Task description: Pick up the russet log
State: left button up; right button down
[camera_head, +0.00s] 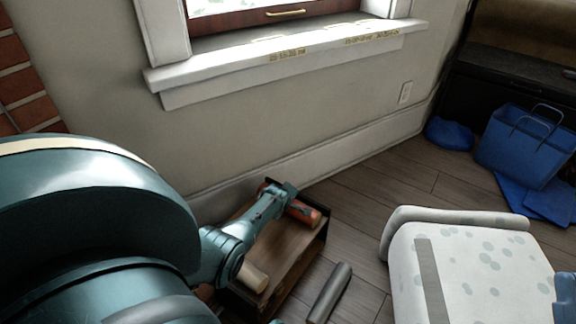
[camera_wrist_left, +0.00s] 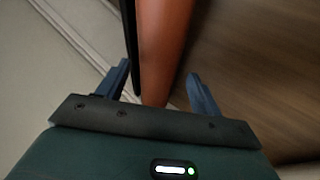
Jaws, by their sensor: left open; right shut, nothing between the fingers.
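The russet log (camera_head: 303,212) lies along the far side of a brown wooden crate (camera_head: 300,247) on the floor. In the left wrist view the log (camera_wrist_left: 163,45) fills the middle, its near end between two spread fingers. My left gripper (camera_head: 288,190) reaches over the crate at the log's far end; its fingers are hard to make out in the head view. In the left wrist view the left gripper (camera_wrist_left: 160,88) is open, and I cannot tell whether it touches the log. A blue part at the head view's right edge seems to be my right gripper (camera_head: 566,297), mostly cut off.
A pale log (camera_head: 252,277) lies at the crate's near end. A dark grey log (camera_head: 329,293) lies on the floor beside it. A white spotted seat (camera_head: 470,270) stands at right. A blue bag (camera_head: 525,147) is farther back. The wall runs close behind the crate.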

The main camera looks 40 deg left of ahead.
pick_arm(q)
jog(key=b+x, duration=0.2)
jog(key=x, duration=0.1)
jog(key=shift+s, duration=0.1)
pick_arm(e)
jog(key=r+n+y, duration=0.2)
jog(key=n+y, duration=0.1)
jog(key=r+n+y, duration=0.2)
jog(key=shift+s+d, duration=0.15)
jog(key=shift+s, duration=0.25)
pick_arm(q)
jog(key=shift+c, duration=0.5)
jog(key=c, duration=0.9)
jog(key=shift+a, duration=0.1)
jog(key=shift+c, duration=0.4)
jog(key=shift+r, duration=0.1)
pick_arm(e)
jog(key=shift+r, duration=0.1)
